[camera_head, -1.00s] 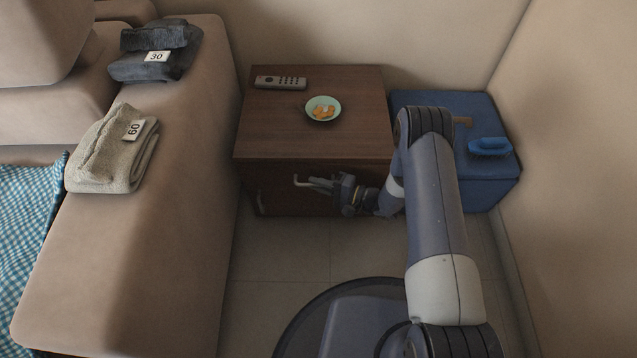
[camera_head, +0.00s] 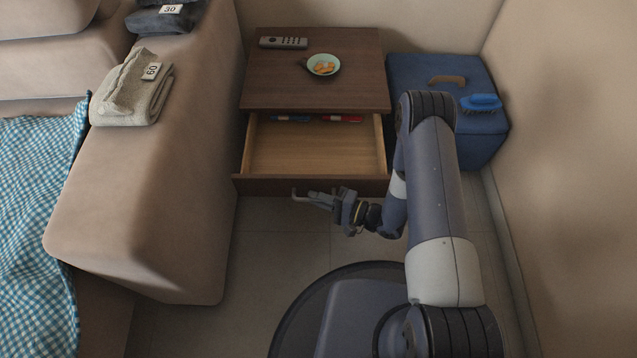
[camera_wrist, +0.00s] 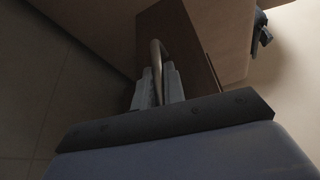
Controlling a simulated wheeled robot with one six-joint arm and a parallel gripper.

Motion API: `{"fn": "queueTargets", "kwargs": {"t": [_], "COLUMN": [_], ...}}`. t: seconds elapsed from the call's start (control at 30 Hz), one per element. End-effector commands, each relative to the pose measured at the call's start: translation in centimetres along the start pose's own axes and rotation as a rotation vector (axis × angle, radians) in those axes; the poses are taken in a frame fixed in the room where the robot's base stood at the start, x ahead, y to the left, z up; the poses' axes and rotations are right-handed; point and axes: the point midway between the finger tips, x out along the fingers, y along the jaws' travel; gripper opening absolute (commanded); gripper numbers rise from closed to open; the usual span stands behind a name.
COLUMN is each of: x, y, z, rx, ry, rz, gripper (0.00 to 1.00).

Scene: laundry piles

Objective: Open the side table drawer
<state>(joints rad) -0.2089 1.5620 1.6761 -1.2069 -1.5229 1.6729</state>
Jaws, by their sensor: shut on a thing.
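The side table (camera_head: 315,80) is dark brown wood and stands against the back wall. Its drawer (camera_head: 315,150) is pulled out well toward me, showing a light wooden inside. A blue item (camera_head: 292,118) and a red item (camera_head: 342,119) lie at the back of the drawer. My gripper (camera_head: 312,197) is at the drawer front. In the wrist view the fingers (camera_wrist: 158,88) are shut on the drawer's bar handle (camera_wrist: 157,60). In the head view the handle is mostly hidden by the fingers.
A remote (camera_head: 283,42) and a green bowl (camera_head: 323,65) with orange pieces sit on the table top. A blue box (camera_head: 425,72) with a blue brush (camera_head: 481,102) stands right. The sofa arm (camera_head: 180,180) with folded cloths borders the left. Some floor (camera_head: 280,230) before the drawer is bare.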

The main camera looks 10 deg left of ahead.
Motion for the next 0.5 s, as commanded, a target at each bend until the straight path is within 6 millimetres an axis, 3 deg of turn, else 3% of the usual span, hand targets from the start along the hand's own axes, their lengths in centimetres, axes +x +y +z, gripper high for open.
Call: {"fn": "queueTargets", "kwargs": {"t": [0.2, 0.5], "x": [-0.9, -1.2], "y": [0.5, 0.7], "z": [2.2, 2.8], "rx": [0.003, 0.001], "ry": [0.001, 0.000], "rz": [0.001, 0.001], "gripper": [0.00, 0.00]}}
